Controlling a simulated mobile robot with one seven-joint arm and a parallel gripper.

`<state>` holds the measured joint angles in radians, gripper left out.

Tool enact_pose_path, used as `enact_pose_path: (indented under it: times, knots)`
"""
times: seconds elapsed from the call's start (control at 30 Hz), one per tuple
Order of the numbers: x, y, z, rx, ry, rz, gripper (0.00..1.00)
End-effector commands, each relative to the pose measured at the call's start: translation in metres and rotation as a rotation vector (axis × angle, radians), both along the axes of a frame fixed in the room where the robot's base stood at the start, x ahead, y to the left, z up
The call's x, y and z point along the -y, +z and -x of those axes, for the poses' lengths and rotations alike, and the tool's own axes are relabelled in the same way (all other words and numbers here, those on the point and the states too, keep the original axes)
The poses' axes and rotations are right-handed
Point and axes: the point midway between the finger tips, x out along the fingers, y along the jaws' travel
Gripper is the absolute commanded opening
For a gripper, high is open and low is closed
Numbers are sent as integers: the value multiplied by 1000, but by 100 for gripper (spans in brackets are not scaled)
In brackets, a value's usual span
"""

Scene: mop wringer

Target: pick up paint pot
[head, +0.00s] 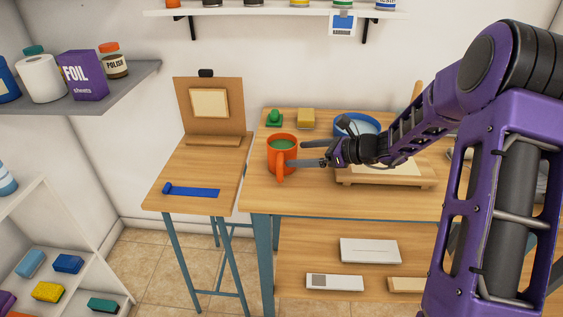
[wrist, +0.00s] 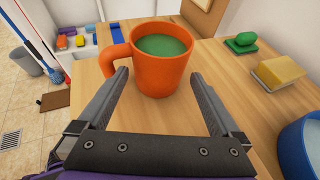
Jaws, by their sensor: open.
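The paint pot (head: 283,152) is an orange mug-shaped pot with a handle, holding green paint. It stands upright on the wooden table, near its left end. In the wrist view the pot (wrist: 161,72) is just ahead of my gripper, with its handle on the left. My gripper (head: 309,153) is to the right of the pot in the head view. In the wrist view my gripper (wrist: 160,75) is open, with one finger near the handle and the other by the pot's right side. Whether a finger touches the pot cannot be told.
A green knobbed item (head: 274,119) and a yellow sponge-like block (head: 306,118) lie behind the pot. A blue bowl (head: 344,122) stands to the right, beside a wooden board (head: 388,182). A side table (head: 185,206) with a blue tool (head: 191,191) is at left.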

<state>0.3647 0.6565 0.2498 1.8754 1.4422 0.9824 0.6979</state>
Motion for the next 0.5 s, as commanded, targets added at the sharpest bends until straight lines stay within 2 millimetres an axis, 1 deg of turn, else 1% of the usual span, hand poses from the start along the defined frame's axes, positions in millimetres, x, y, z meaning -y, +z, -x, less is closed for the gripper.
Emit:
enact_pose_path:
  times: [0.03, 0.27, 0.5]
  knots:
    - [-4, -3, -2, 0, 1, 0, 100]
    - [-14, -8, -6, 1, 0, 0, 100]
    - [-42, -26, -17, 1, 3, 0, 100]
